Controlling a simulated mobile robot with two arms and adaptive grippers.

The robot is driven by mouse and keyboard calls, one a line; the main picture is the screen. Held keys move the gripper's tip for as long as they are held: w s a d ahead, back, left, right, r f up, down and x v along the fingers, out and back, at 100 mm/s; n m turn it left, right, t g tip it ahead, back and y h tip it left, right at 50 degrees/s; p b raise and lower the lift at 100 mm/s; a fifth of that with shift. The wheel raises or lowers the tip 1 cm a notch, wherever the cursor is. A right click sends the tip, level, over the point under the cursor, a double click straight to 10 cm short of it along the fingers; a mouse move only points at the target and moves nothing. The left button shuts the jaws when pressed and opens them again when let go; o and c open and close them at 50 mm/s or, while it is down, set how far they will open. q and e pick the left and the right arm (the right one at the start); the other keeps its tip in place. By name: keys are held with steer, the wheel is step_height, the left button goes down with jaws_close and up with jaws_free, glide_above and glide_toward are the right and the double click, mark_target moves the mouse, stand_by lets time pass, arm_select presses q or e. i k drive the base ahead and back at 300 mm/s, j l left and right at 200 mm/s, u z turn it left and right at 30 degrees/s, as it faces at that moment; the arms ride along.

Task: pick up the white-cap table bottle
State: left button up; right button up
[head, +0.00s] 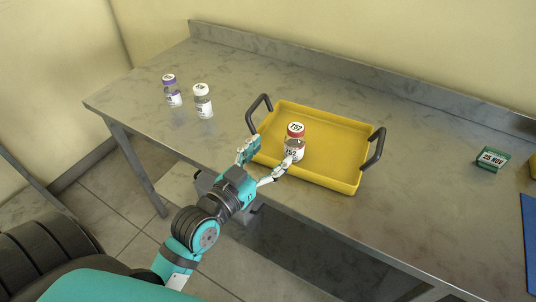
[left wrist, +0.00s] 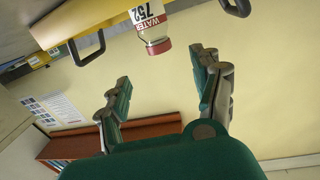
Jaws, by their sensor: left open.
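The white-cap bottle (head: 203,101) stands upright on the table, left of the yellow tray (head: 343,176). A red-cap bottle (head: 294,141) labelled 752 stands in the tray; it also shows in the left wrist view (left wrist: 151,25), past the fingers. My left gripper (head: 264,164) is at the tray's front left edge, with its fingers spread and nothing between them. In the left wrist view my left gripper (left wrist: 162,85) is open and empty. It is apart from the white-cap bottle, which lies to its upper left in the head view. My right gripper is not in view.
A purple-cap bottle (head: 172,91) stands just left of the white-cap bottle. The tray has dark raised handles (head: 375,148) at both ends. A green box (head: 493,159) and a blue item (head: 529,240) lie at the right. The table between bottles and tray is clear.

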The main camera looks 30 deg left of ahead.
mark_target(203, 99)
steer(key=u, duration=1.4)
